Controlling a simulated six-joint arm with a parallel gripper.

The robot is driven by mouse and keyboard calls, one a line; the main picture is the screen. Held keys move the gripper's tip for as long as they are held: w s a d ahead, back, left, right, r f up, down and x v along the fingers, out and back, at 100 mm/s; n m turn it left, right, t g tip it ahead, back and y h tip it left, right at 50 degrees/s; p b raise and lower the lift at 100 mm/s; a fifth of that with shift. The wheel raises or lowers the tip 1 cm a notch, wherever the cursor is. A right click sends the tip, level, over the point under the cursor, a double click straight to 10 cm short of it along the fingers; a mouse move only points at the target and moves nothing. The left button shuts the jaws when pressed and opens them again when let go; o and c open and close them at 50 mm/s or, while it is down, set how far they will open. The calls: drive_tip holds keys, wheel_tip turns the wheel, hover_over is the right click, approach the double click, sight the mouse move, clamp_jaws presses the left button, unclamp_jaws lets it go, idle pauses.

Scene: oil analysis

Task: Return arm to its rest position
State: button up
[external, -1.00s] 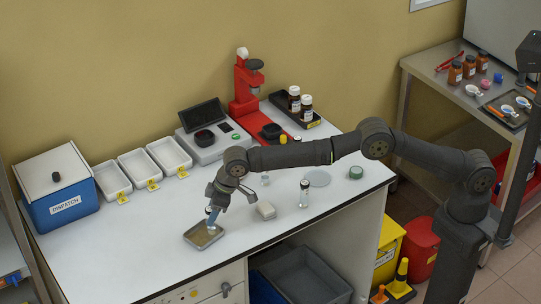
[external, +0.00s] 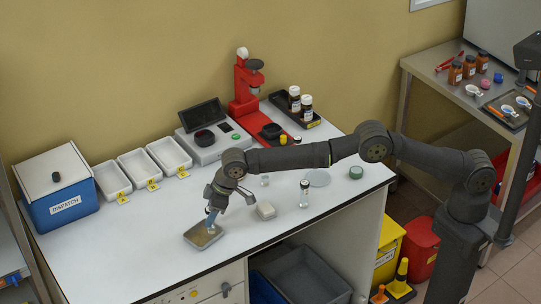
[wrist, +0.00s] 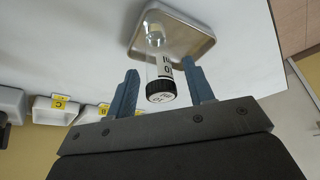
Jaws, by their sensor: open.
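My gripper (external: 212,218) hangs from my outstretched arm, low over a small shallow metal tray (external: 192,240) near the bench's front edge. In the wrist view my gripper's blue fingers (wrist: 162,88) stand apart. A clear vial with a black cap and a white label (wrist: 161,88) lies between them in the picture, with gaps showing on both sides. The vial's far end overlaps the tray (wrist: 205,45). In the external view the fingers largely hide this vial.
Three white trays (external: 169,155), a blue dispatch box (external: 57,188), a scale (external: 212,142) and a red stand (external: 245,90) line the back. The front left bench top is clear.

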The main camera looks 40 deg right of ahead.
drive_tip(key=v, duration=1.1)
drive_tip(key=x, duration=1.2)
drive_tip(key=shift+d, duration=0.15)
wheel_tip(320, 180, up, 5)
drive_tip(key=shift+f, duration=0.15)
drive_tip(key=w+d+r, duration=0.3)
drive_tip(key=w+d, duration=0.2)
drive_tip(key=d, duration=0.6)
drive_tip(key=w+d+r, duration=0.3)
drive_tip(key=w+d, duration=0.2)
drive_tip(key=d, duration=0.5)
drive_tip(key=s+a+f, duration=0.4)
drive_tip(key=a+f, duration=0.4)
drive_tip(key=a, duration=0.2)
drive_tip(key=shift+f+n, duration=0.3)
drive_tip(key=shift+n, duration=0.1)
drive_tip(key=shift+s, duration=0.1)
